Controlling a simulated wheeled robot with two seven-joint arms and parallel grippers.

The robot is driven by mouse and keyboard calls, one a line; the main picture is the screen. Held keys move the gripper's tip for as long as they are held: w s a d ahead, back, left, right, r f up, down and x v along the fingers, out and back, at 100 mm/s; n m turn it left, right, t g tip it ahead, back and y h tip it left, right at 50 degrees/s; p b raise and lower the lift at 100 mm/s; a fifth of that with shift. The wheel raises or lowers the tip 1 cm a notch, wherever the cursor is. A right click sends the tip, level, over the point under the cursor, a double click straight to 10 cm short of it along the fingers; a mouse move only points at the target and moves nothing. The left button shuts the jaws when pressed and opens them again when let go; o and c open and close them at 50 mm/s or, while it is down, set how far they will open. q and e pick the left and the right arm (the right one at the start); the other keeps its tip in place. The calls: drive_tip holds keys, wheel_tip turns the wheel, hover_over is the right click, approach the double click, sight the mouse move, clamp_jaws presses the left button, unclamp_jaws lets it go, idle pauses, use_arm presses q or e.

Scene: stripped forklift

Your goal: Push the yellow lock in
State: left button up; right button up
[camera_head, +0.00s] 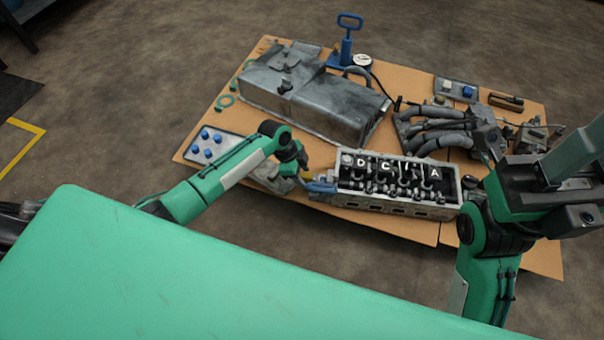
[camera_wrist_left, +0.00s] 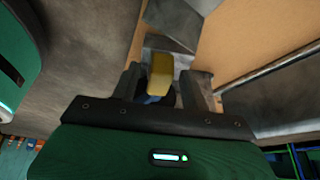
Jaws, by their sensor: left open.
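The yellow lock (camera_wrist_left: 160,75) is a small block that shows in the left wrist view between the two dark fingers of my left gripper (camera_wrist_left: 165,88). The gripper is open, with a finger on each side of the lock; I cannot tell whether either touches it. A bit of blue (camera_wrist_left: 152,99) shows below the lock. In the head view, my left gripper (camera_head: 303,166) is at the left end of the engine block (camera_head: 400,206). There, the yellow lock (camera_head: 308,175) shows as a small spot by a blue connector (camera_head: 321,187). My right arm leaves the picture at the right, its fingertips out of sight.
A brown board (camera_head: 232,116) holds a large grey metal housing (camera_head: 315,97), a hose assembly (camera_head: 440,127), a blue-handled pump (camera_head: 347,40) and a tray with blue caps (camera_head: 207,145). A green surface (camera_head: 190,285) fills the lower left.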

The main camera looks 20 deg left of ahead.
use_arm(q)
clamp_jaws()
